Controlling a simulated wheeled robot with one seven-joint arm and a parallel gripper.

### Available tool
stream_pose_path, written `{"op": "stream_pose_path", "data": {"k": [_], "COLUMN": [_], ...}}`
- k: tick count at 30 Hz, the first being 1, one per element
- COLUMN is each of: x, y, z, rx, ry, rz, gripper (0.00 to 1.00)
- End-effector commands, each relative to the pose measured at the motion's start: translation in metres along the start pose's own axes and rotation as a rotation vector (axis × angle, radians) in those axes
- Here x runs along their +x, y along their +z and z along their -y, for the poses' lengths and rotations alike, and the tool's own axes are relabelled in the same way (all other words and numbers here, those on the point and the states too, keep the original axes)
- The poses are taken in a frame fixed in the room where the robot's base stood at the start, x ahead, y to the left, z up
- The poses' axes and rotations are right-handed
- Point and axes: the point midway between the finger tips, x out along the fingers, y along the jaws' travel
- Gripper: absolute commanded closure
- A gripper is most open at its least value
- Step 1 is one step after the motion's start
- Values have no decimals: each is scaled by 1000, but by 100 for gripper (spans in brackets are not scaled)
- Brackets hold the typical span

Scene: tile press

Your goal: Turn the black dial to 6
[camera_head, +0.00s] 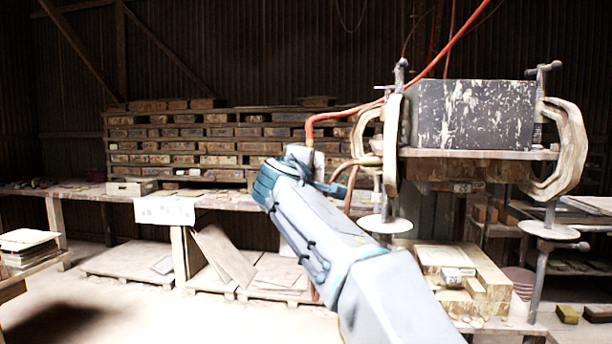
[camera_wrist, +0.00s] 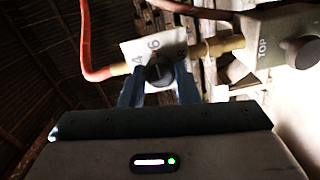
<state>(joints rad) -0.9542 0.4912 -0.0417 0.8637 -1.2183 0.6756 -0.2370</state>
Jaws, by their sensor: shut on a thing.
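The black dial (camera_wrist: 158,70) sits on a white plate (camera_wrist: 136,50) in the wrist view. Which figure the dial points to is not clear. In the head view, my arm reaches up and left to the pipe beside the press, and the dial is hidden behind my wrist.
An orange hose (camera_wrist: 86,40) and a brass fitting (camera_wrist: 218,46) flank the plate. A grey block marked TOP (camera_wrist: 262,48) is at right. In the head view, the press's dark block (camera_head: 475,115) and clamp (camera_head: 562,150) stand right of my arm. A long workbench (camera_head: 100,192) runs behind.

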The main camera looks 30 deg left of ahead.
Motion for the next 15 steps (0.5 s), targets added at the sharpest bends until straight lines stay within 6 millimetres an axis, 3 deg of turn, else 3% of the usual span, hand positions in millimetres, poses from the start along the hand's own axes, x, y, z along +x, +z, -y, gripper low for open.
{"op": "stream_pose_path", "data": {"k": [14,15], "x": [1,1], "y": [0,0], "z": [2,2], "rx": [17,17], "ry": [-4,-4], "rz": [1,1], "gripper": [94,69]}}
